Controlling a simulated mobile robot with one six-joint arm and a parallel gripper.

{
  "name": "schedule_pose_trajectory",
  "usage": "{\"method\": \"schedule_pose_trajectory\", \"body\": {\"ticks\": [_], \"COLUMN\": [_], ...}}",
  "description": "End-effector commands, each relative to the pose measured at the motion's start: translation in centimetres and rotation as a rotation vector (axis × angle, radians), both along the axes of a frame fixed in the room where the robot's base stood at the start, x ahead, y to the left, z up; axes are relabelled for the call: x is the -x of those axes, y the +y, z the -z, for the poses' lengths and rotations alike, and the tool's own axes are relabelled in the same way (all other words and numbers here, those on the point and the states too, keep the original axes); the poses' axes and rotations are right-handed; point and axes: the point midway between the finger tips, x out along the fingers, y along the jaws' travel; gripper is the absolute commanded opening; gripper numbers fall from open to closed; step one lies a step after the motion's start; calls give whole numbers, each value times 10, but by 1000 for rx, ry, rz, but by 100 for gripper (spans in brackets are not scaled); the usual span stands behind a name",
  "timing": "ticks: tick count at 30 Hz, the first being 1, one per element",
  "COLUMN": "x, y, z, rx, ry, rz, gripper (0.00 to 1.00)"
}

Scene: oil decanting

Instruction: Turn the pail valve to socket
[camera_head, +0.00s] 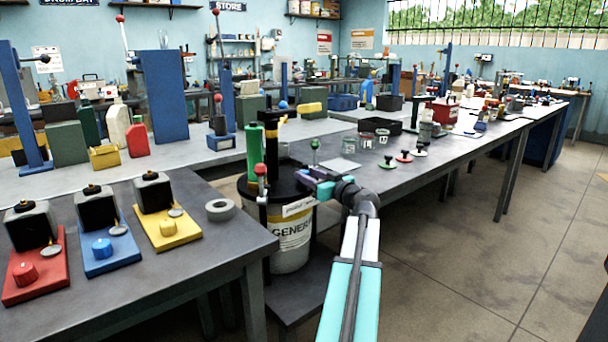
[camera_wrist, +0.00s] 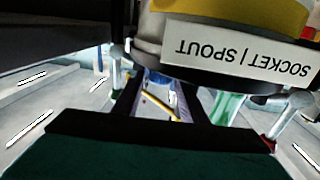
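The pail (camera_head: 291,246) is white with a black lid and a lettered band. It stands low between the benches. A white label (camera_head: 298,208) on its upper side reads "SOCKET | SPOUT" and fills the top of the wrist view upside down (camera_wrist: 240,62). A red-knobbed post (camera_head: 261,183) and a green-knobbed post (camera_head: 315,153) stand at the pail's top. I cannot tell which part is the valve handle. My gripper (camera_head: 308,178) is beside the pail's upper right. In the wrist view its dark fingers (camera_wrist: 160,92) are apart, with background showing between them.
A green cylinder (camera_head: 253,150) and a black post (camera_head: 271,150) rise from the pail. Floor at right is clear.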

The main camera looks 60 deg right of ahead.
Motion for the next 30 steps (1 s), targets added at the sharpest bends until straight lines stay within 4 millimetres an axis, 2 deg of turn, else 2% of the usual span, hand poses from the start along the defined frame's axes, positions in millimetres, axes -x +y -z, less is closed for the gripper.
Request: {"method": "schedule_pose_trajectory", "body": {"ticks": [7, 20, 26, 30], "x": [-22, -27, -27, -27], "y": [-9, -11, -11, -11], "z": [0, 0, 0, 1], "rx": [0, 0, 0, 0], "ry": [0, 0, 0, 0], "rz": [0, 1, 1, -3], "gripper": [38, 38, 8, 8]}}
